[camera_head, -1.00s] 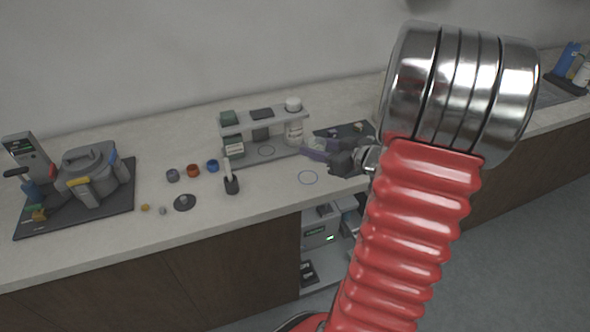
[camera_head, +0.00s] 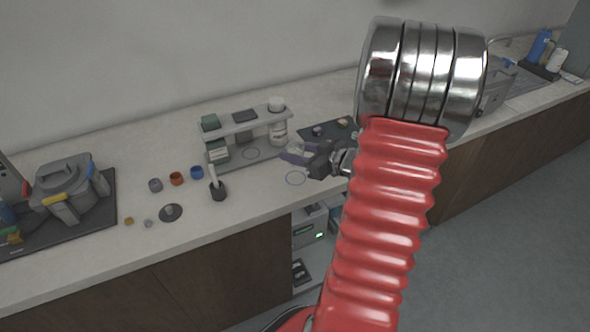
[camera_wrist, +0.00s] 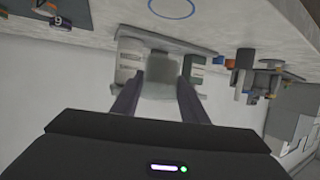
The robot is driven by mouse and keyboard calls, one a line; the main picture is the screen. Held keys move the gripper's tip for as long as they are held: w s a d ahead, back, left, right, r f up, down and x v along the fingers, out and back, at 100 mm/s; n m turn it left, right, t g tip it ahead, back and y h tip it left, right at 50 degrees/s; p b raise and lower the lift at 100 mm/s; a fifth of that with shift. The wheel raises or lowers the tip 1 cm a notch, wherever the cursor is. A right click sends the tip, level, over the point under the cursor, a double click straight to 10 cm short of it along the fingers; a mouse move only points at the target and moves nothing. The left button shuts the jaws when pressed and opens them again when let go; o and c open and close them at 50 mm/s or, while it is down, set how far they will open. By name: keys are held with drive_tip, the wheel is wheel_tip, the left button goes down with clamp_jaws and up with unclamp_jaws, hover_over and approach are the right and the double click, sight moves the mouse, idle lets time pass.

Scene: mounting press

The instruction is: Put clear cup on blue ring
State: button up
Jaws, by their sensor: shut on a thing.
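My gripper (camera_head: 294,152) is held above the worktop, just in front of the right end of the bottle rack. In the wrist view its two fingers (camera_wrist: 157,98) are closed on a pale, see-through object, the clear cup (camera_wrist: 158,88). The cup is hard to make out in the head view. The blue ring (camera_head: 295,178) is a thin outline on the bare worktop, slightly below the gripper in the picture. It also shows at the top edge of the wrist view (camera_wrist: 172,8). Nothing is seen standing in it.
The rack (camera_head: 240,127) with bottles stands behind and left of the gripper. A dark mat (camera_head: 312,132) lies behind it. A black holder (camera_head: 218,192) and small coloured cups (camera_head: 176,179) are to the left. The worktop around the ring is clear.

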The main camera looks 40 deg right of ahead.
drive_tip(key=shift+f, duration=1.1)
drive_tip(key=shift+f, duration=0.1)
drive_tip(key=shift+f, duration=2)
drive_tip(key=shift+f, duration=0.1)
drive_tip(key=o, duration=1)
drive_tip(key=v, duration=1.2)
drive_tip(key=shift+s, duration=0.1)
